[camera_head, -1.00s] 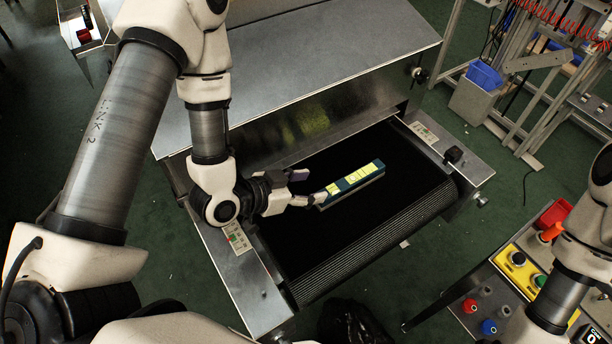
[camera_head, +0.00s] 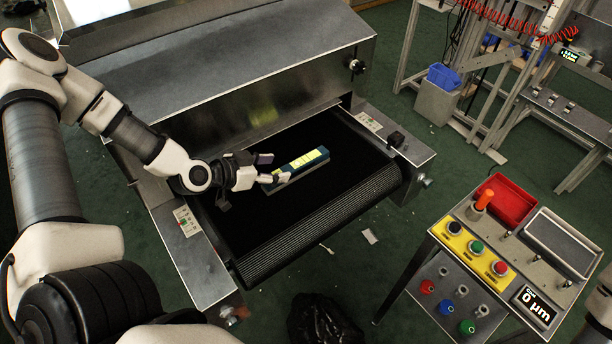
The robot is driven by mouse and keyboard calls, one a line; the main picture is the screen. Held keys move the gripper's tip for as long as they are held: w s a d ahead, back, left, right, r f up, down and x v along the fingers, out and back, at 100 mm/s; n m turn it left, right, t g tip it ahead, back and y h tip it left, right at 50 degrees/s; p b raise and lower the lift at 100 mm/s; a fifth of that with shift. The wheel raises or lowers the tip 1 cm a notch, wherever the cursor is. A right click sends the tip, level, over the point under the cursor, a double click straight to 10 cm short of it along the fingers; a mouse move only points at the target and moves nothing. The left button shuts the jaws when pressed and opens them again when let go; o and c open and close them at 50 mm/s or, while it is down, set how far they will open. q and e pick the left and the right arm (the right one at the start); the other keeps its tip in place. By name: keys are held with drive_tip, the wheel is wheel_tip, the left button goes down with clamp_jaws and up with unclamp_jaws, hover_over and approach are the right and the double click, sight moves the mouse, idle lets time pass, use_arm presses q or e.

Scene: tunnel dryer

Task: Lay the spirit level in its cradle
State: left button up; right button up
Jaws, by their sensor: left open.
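The spirit level (camera_head: 309,161), a blue bar with bright yellow-green faces, lies on the black belt of the dryer, slanting up to the right. A grey strip shows along its lower front edge; I cannot tell whether this is part of the level or a cradle under it. My left gripper (camera_head: 273,169) is open at the left end of the level, with one finger behind it and one near its front left end. I cannot tell whether the fingers touch it. My right gripper is out of view. No cradle can be made out for certain.
The black belt (camera_head: 250,225) is bare around the level, between metal side rails. The dryer's metal hood (camera_head: 230,65) rises behind. A control console on the right carries a red bin (camera_head: 507,203), a grey tray (camera_head: 562,243) and several buttons. A blue bin (camera_head: 444,77) stands farther back.

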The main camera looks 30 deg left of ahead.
sight(296, 164)
use_arm(q)
drive_tip(key=shift+b+x, duration=0.4)
drive_tip(key=shift+x, duration=0.5)
drive_tip(key=b+x, duration=0.1)
drive_tip(key=x, duration=0.2)
drive_tip(key=shift+w+f, duration=0.15)
drive_tip(key=shift+w, duration=0.1)
drive_tip(key=shift+w+f, duration=0.1)
drive_tip(key=shift+w, duration=0.2)
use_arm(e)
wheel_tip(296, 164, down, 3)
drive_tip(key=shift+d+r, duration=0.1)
use_arm(q)
drive_tip(key=shift+s, duration=0.15)
drive_tip(key=c, duration=0.4)
clamp_jaws()
